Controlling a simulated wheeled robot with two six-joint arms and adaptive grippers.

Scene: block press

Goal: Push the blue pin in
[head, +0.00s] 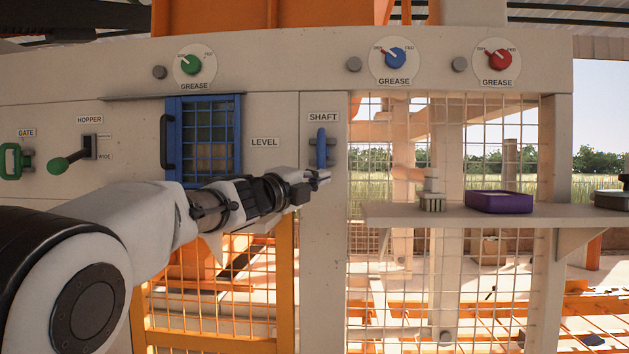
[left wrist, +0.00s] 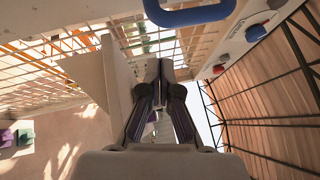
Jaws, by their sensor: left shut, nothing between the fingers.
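A blue handle (head: 321,148) sits on the white post under the SHAFT label; it is the blue thing most like a pin, and its shaft is hidden. In the left wrist view a rounded blue handle (left wrist: 190,15) crosses the top edge, beyond my fingers. My left gripper (head: 320,177) is shut and empty, just below the blue handle in the head view. I cannot tell whether they touch. The left gripper's fingers (left wrist: 160,75) also show in the left wrist view. My right gripper is not in view.
A blue-framed mesh door (head: 240,140) is left of the post. Green, blue (head: 395,57) and red grease knobs line the top. A green-handled hopper lever (head: 70,160) is at the left. A shelf (head: 390,213) at the right holds a purple tray (head: 500,202).

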